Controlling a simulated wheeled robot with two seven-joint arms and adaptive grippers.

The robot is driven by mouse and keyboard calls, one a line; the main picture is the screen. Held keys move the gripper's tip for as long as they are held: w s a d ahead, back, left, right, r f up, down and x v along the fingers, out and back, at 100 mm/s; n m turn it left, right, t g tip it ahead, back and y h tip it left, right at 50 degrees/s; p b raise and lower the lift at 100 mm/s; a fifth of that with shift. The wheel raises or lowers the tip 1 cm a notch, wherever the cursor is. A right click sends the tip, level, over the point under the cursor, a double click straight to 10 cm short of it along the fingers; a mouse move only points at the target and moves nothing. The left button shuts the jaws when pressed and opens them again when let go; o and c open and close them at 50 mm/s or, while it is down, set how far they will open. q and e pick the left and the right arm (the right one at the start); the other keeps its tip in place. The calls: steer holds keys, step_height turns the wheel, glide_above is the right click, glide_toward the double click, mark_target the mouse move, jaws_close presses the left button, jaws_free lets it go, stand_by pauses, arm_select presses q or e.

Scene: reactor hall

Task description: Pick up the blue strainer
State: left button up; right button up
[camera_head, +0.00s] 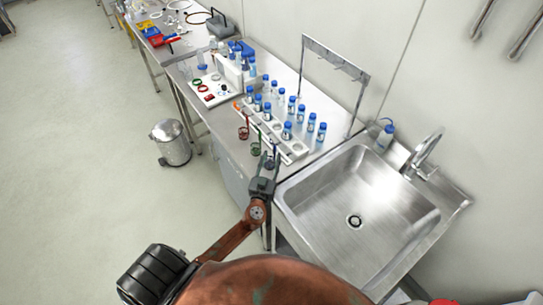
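A red strainer (243,131) and a green strainer (256,147) stand in a row along the front edge of the steel bench. A small dark, bluish shape (271,161) continues this row at the tips of my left gripper (269,166); it looks like the blue strainer, mostly hidden by the fingers. My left gripper reaches up from below to the bench edge, just left of the sink. The fingers are small and overlap this shape, so I cannot tell whether they are shut on it. My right gripper is not in view.
A white rack (294,150) with several blue-capped bottles stands behind the strainers. A steel sink (300,196) lies right of the gripper, with a faucet (427,153) and a wash bottle (385,136). A metal bin (171,143) stands on the open floor at left.

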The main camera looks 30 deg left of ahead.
mark_target(274, 151)
arm_select(q)
steer(key=x, duration=0.1)
steer(key=p+x, duration=0.1)
steer(key=x, duration=0.1)
steer(key=p+x, duration=0.1)
steer(key=shift+w+d+r, duration=0.1)
steer(key=shift+w+r, duration=0.2)
steer(key=shift+r, duration=0.1)
steer(key=shift+w+f, duration=0.15)
steer(key=shift+w, duration=0.1)
steer(key=shift+c, duration=0.2)
jaws_close()
